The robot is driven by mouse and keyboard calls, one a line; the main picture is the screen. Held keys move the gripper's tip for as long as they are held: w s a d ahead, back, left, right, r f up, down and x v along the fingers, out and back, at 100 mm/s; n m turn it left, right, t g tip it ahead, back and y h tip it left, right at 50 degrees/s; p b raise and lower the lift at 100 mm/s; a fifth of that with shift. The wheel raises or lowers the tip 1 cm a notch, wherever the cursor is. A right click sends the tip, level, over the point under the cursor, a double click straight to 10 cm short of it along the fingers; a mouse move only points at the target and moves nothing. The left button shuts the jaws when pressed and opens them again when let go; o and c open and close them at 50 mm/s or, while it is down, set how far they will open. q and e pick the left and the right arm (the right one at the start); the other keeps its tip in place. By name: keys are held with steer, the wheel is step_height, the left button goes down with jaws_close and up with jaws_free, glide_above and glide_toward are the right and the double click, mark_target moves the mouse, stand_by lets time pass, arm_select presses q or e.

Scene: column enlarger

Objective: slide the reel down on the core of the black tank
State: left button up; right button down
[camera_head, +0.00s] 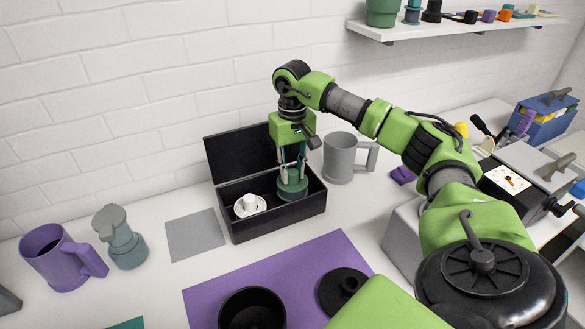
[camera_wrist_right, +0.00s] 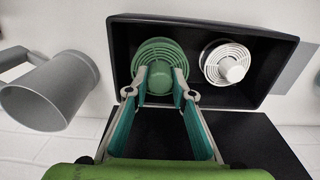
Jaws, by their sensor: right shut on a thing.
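My right gripper (camera_head: 291,172) reaches down into the open black box and is shut on the green reel (camera_head: 292,188). In the right wrist view its fingertips (camera_wrist_right: 160,76) sit at the near side of the green reel (camera_wrist_right: 158,55), which shows round ribs and lies inside the box. The black tank (camera_head: 252,309) stands open on the purple mat at the front, partly cut off by the picture edge. No core can be made out in its dark inside. My left gripper is not in view.
The black box (camera_head: 278,224) also holds a white reel (camera_head: 249,207), left of the green one. A black lid (camera_head: 342,291) lies on the purple mat (camera_head: 205,301). A grey jug (camera_head: 338,158) stands close right of the box. A bare grey mat (camera_head: 194,235) lies left.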

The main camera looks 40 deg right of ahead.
steer(key=shift+r+p, duration=1)
steer(key=shift+r, duration=0.5)
steer(key=shift+r+p, duration=0.9)
steer(key=shift+r, duration=0.25)
steer(key=shift+s+a+b, duration=1.05)
steer(key=shift+s+a, duration=4.35)
steer(key=shift+a, duration=2.15)
steer(key=shift+s+a+b, duration=1)
steer(key=shift+s+a, duration=4.4)
steer(key=shift+a, duration=2.15)
step_height(320, 180, down, 5)
steer(key=b, duration=0.6)
steer(key=shift+d+f, duration=0.1)
steer(key=shift+f, duration=0.05)
